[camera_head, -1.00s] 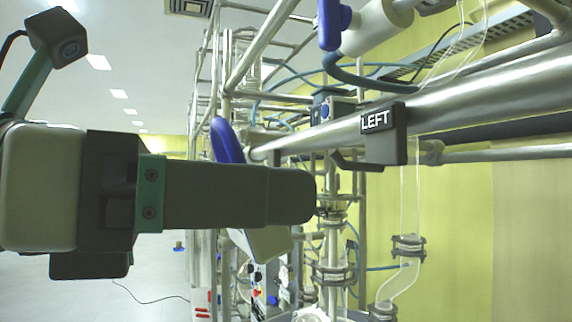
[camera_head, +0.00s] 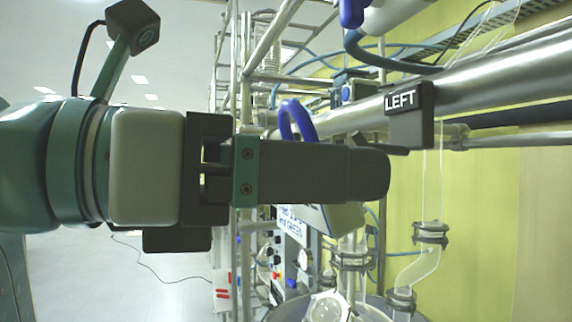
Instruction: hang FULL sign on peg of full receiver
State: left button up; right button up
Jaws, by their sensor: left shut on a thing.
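My left gripper (camera_head: 368,174) comes in from the left and is shut on a sign. The sign's blue loop (camera_head: 298,116) rises above the fingers, and its pale cream plate (camera_head: 338,218) shows below them. The fingers hide the middle of the sign, and no lettering on it is readable. A dark block marked LEFT (camera_head: 408,122) sits on the big metal pipe, to the right of the gripper. A dark peg (camera_head: 396,151) sticks out leftward from its foot, just above the fingertips. The loop is left of the peg and apart from it. My right gripper is not in view.
A thick metal pipe (camera_head: 500,75) crosses the upper right. Glass tubing with metal clamps (camera_head: 431,233) hangs below it. Metal frame poles (camera_head: 233,70) stand behind the gripper. A control panel (camera_head: 288,255) is below. Open floor (camera_head: 130,285) lies at lower left.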

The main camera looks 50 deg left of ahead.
pick_arm(q)
jog(key=shift+x, duration=3.6)
jog(key=shift+w+a+r, duration=0.1)
jog(key=shift+a, duration=0.1)
jog(key=shift+w+d+f, duration=0.1)
jog(key=shift+f, duration=0.1)
jog(key=shift+w+d+f+b, duration=0.1)
jog(key=shift+d+f+b, duration=0.05)
jog(key=shift+f+b, duration=0.2)
jog(key=shift+f, duration=0.1)
